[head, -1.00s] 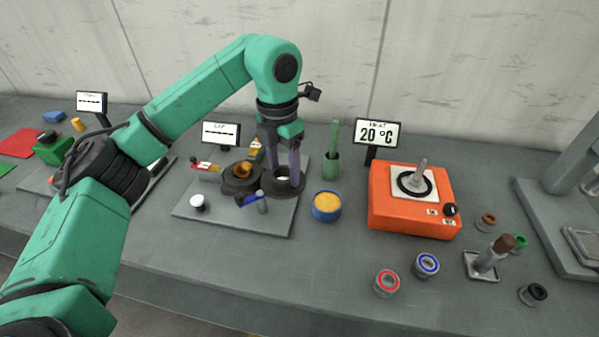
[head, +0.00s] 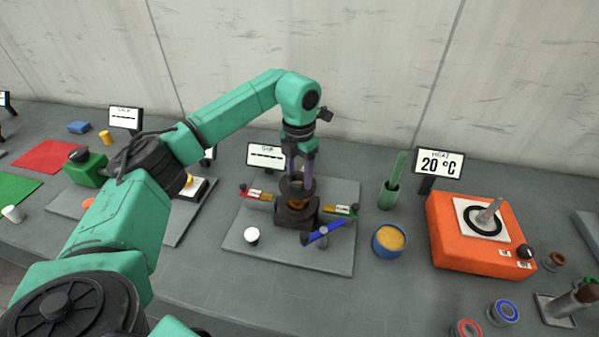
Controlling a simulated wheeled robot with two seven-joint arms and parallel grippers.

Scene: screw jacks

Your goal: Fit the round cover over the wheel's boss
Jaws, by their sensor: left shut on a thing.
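My left gripper (head: 299,172) points down and is shut on a dark round piece (head: 291,188), which looks like the round cover. It is just above or touching the top of the dark jack body (head: 296,216) on the grey plate (head: 270,258). I cannot tell whether the two touch. The piece and my fingers hide the top of the jack, so the wheel's boss does not show clearly. Red (head: 256,194), green (head: 342,210) and blue (head: 325,230) arms stand out around the jack. My right gripper is not in view.
A small white-topped piece (head: 251,235) stands on the plate, front left. To the right are a green cup (head: 388,196), a blue bowl (head: 389,242) and an orange heater (head: 470,240). A sign (head: 266,156) stands behind the plate.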

